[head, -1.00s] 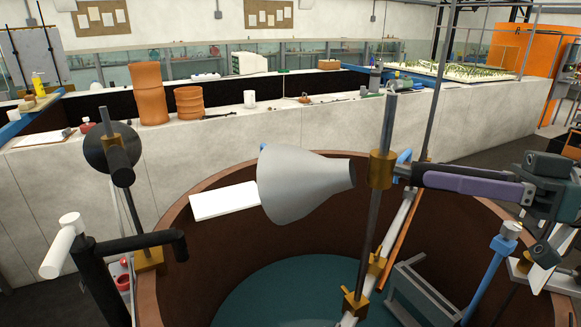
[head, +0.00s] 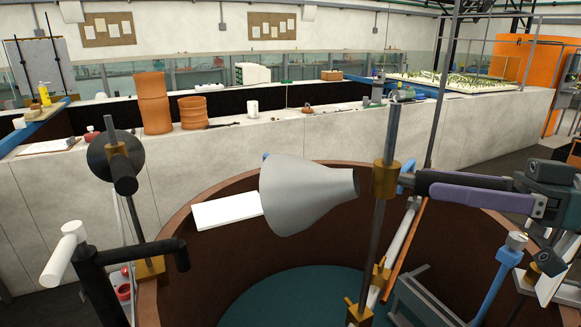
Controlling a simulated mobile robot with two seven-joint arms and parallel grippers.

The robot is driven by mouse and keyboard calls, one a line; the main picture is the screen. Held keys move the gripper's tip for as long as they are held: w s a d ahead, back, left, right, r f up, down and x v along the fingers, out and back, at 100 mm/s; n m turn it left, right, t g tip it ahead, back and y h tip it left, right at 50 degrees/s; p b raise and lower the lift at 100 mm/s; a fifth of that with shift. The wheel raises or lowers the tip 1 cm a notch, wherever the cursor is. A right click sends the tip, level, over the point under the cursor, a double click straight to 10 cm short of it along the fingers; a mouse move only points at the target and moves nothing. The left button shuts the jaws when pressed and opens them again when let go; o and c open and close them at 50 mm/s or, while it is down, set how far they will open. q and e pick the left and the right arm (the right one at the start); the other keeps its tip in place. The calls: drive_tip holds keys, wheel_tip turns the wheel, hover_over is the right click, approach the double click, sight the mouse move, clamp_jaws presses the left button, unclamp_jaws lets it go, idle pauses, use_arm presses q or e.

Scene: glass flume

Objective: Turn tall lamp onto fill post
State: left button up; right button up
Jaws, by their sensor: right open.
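The tall lamp has a pale grey cone shade (head: 305,195) that faces left. A brass clamp (head: 386,180) joins it to a slanted metal post (head: 378,238). A dark handle (head: 465,181) sticks out to the right of the clamp. My right gripper (head: 436,189) comes in from the right with a purple finger along the handle's near side. It is open, and I cannot tell whether it touches the handle. A blue post with a silver top (head: 515,241) stands at the lower right. I cannot tell which post is the fill post. My left gripper does not clearly show.
A round brown tank (head: 330,250) lies below the lamp. A white panel (head: 226,211) is left of the shade. A second, black lamp (head: 113,160) stands at the left, near a black pipe with a white end (head: 64,253). A concrete wall (head: 310,140) runs behind.

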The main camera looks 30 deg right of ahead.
drive_tip(key=b+v, duration=0.1)
drive_tip(key=v, duration=0.9)
idle(0.3)
